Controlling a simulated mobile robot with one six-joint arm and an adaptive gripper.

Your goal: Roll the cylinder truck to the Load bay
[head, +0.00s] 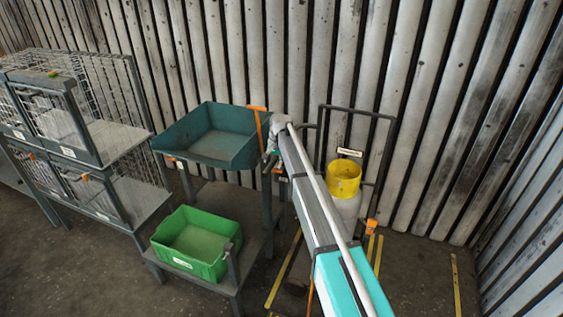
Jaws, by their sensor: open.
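The cylinder truck (391,160) is a dark upright tube frame standing against the corrugated wall, right of centre. It carries a gas cylinder (344,182) with a yellow top and pale body. An orange piece shows low at the truck's right side. My arm crosses in front and hides the truck's lower left part and wheels. My gripper (268,160) is at the arm's far end, left of the truck, beside the teal tray's right edge. It is small in the picture, open, with nothing seen in it. Yellow floor lines (284,270) mark bays; no Load bay sign is readable.
A grey stand holds a teal tray (180,150) above and a green crate (190,262) below, left of my arm. Wire cages (110,90) stand at far left. Another yellow line (456,284) lies on open floor at right, near the right wall.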

